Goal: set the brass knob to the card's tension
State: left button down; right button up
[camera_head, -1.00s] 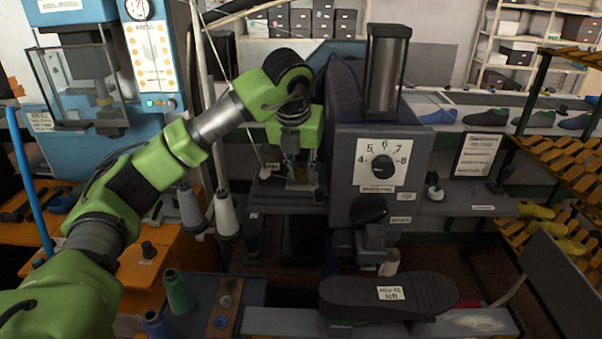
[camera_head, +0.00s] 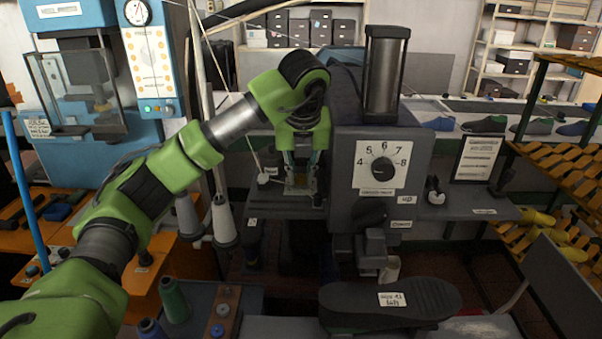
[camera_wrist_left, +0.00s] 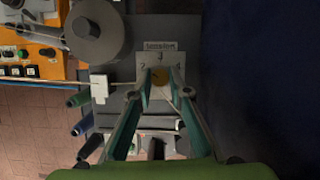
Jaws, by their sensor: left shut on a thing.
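The small round brass knob (camera_wrist_left: 160,78) sits in front of a plate (camera_wrist_left: 158,62) marked 2, 3 and 4 in the left wrist view. My left gripper (camera_wrist_left: 159,79) is shut on it, one teal finger at each side. Which number the knob points to is unclear. In the head view my left gripper (camera_head: 302,182) reaches down at the left side of the grey machine (camera_head: 350,150), and the knob is hard to make out. A printed white card (camera_head: 477,157) stands on the right shelf, its small text unreadable. My right gripper is not in view.
The machine's front has a black dial (camera_head: 382,170) with a 4 to 8 scale. A dark sole (camera_head: 430,299) with a white label lies below it. Thread cones (camera_head: 223,220) stand left of the gripper.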

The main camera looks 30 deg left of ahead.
pick_arm(q)
jog(key=c, duration=1.9)
grip_release()
jog(key=v, duration=1.2)
